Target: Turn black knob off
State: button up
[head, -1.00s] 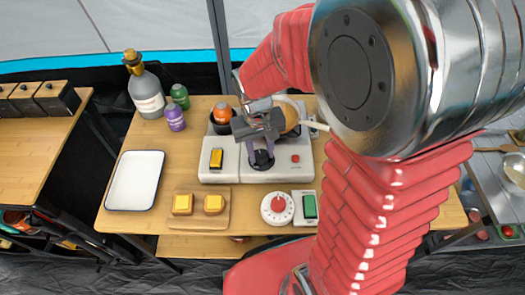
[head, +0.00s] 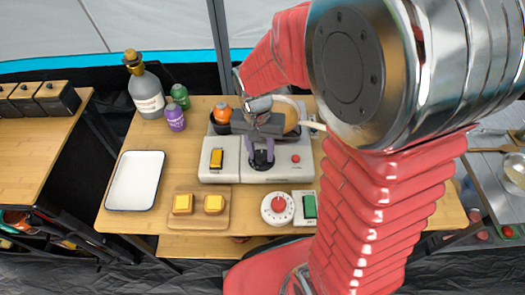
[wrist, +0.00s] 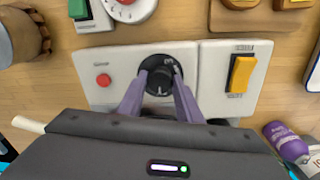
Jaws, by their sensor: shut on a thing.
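The black knob (wrist: 158,82) sits on the front of a pale control panel (wrist: 125,65), with small white marks on its face that are too small to read surely. It also shows in the head view (head: 262,160). My gripper (wrist: 158,88) has purple fingers, one on each side of the knob, and is shut on it. In the head view my gripper (head: 261,155) reaches down to the panel from behind, and its fingers hide part of the knob.
A red button (wrist: 103,80) and a yellow rocker switch (wrist: 242,73) flank the knob. A white tray (head: 134,181) lies left.

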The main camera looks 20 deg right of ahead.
aim_at(258, 154)
jog(key=shift+s+f, duration=0.1)
jog(key=shift+s, duration=0.15)
jog(key=o, duration=1)
jog(key=shift+w, duration=0.15)
jog(key=shift+o, duration=0.2)
jog(key=shift+r, duration=0.2)
notch_tip(258, 154, up, 14)
jog(key=shift+w+a+f, duration=0.25)
jog(key=shift+a, duration=0.05)
